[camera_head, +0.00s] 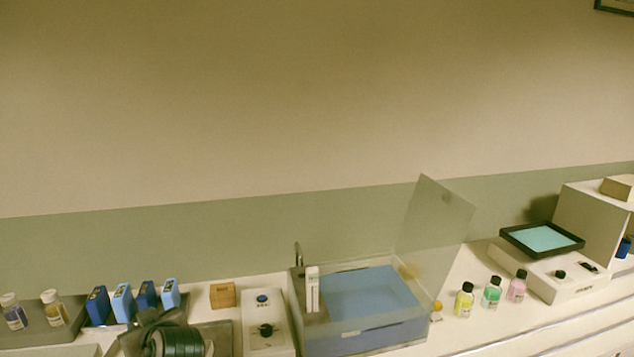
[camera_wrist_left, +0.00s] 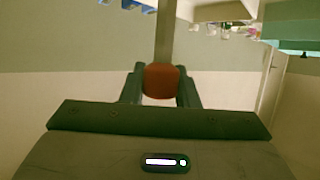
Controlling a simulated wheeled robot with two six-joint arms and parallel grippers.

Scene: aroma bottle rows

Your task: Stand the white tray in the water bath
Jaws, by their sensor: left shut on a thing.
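The water bath (camera_head: 370,338) stands at the middle of the bench in the head view, with blue water inside and its clear lid (camera_head: 432,225) tilted up. My left gripper (camera_wrist_left: 160,86) is shut on a rounded red-brown grip (camera_wrist_left: 162,79) in the left wrist view. A grey upright bar shows behind the grip, and a bit of white shows below it. I cannot tell whether the grip belongs to the white tray. In the head view my dark left wrist is at the lower left, left of the bath, and its fingertips are hidden. My right gripper is not in view.
Blue boxes (camera_head: 122,303) and a wooden block (camera_head: 222,295) stand at the back left. A white device with knobs (camera_head: 266,325) is left of the bath. Small coloured bottles (camera_head: 491,291) and a black-rimmed tray (camera_head: 542,239) on a white device are to the right.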

